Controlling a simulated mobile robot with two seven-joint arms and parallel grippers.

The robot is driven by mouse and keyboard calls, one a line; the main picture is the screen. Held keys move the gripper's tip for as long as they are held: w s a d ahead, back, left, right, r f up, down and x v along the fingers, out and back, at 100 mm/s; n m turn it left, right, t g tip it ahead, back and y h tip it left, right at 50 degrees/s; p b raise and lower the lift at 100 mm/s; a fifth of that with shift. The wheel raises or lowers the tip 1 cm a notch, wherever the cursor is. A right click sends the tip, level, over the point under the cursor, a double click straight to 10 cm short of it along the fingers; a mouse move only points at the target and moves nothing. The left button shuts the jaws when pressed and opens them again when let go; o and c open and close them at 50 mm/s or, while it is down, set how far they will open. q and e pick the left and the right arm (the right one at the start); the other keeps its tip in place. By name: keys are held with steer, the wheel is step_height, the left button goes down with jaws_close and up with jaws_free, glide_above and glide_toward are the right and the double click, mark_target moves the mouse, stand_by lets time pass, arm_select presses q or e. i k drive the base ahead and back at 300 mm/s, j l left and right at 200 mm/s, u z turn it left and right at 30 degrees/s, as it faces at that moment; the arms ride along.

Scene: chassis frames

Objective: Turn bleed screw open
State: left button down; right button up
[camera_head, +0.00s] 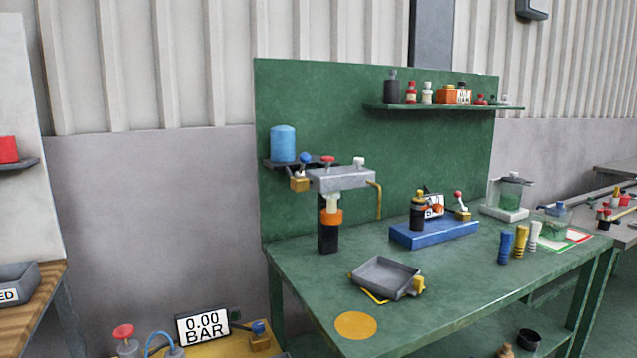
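A grey metal block (342,180) sits atop a black and orange column (328,232) on the green workbench (462,268). It has a red knob (327,160), a white knob (358,161) and a thin brass tube (379,200) bending down at its right. A blue base (435,232) to the right carries a black cylinder (417,215), a display and a brass fitting with a red-and-white knob (459,202). I cannot tell which part is the bleed screw. Neither gripper is in view.
A grey tray (385,274) and an orange disc (356,325) lie at the bench front. Blue, yellow and white cylinders (519,243) stand at right. A shelf (440,108) holds several bottles. A display (203,327) reading 0.00 BAR stands at lower left.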

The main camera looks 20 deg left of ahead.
mark_target(357, 161)
steer(key=u, duration=0.75)
steer(key=l+u, duration=0.2)
steer(key=u, duration=0.2)
steer(key=i+l+u, duration=0.1)
steer(key=u, duration=0.25)
steer(key=l+u, duration=0.65)
steer(key=l, duration=0.15)
steer(key=k+l+u, duration=0.1)
steer(key=l+u, duration=0.15)
steer(key=l, duration=0.15)
steer(key=k+l+u, duration=0.1)
steer(key=l, duration=0.4)
steer(key=k+l, duration=0.1)
steer(key=l, duration=0.35)
steer(key=u, duration=0.05)
